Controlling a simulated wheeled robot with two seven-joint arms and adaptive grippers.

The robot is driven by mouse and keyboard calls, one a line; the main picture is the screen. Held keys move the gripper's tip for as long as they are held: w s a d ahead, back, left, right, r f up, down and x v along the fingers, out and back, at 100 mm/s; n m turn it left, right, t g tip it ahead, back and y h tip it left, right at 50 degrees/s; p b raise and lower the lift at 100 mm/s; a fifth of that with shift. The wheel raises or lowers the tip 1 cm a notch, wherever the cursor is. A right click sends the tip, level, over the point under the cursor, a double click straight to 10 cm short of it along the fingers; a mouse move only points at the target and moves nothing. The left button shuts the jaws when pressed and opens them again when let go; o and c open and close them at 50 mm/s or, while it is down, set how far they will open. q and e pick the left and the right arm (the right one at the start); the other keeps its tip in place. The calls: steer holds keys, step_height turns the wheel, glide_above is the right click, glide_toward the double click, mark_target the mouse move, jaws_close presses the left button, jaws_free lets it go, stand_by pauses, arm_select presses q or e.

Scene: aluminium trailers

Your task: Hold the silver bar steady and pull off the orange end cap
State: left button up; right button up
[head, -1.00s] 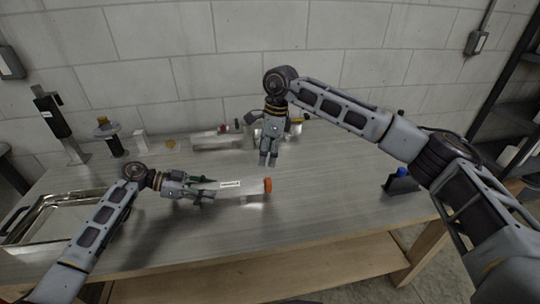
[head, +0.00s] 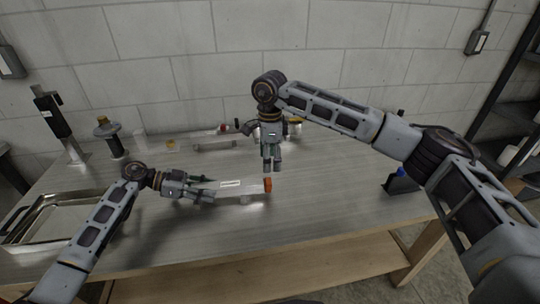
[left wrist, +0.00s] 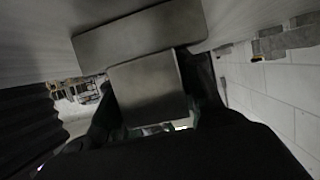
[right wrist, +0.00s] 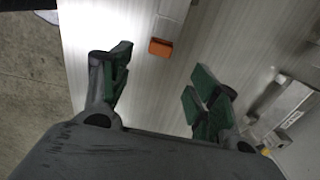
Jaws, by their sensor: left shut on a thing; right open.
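The silver bar (head: 234,188) lies level above the workbench in the head view, with a white label on its side. The orange end cap (head: 267,185) is on its right end. My left gripper (head: 205,192) is shut on the bar's left part; the left wrist view shows the bar only as grey faces close up. My right gripper (head: 272,168) points down just above and behind the cap, open and empty. In the right wrist view the orange cap (right wrist: 160,47) shows between and beyond the green-padded fingertips (right wrist: 160,75), not touching them.
A metal tray (head: 30,238) lies at the bench's left end. A black post device (head: 58,120) and a dark stand (head: 110,138) are at back left. A silver block (head: 213,145) sits at the back. The front bench is clear.

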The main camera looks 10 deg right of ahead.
mark_target(270, 180)
steer(key=shift+f, duration=5.4)
steer(key=shift+c, duration=0.4)
steer(key=c, duration=1)
steer(key=shift+d, duration=0.25)
arm_select(q)
steer(key=shift+a, duration=0.1)
arm_select(e)
steer(key=shift+d, duration=0.35)
steer(key=shift+s+d, duration=0.15)
steer(key=shift+d, duration=1.5)
steer(key=shift+r, duration=0.15)
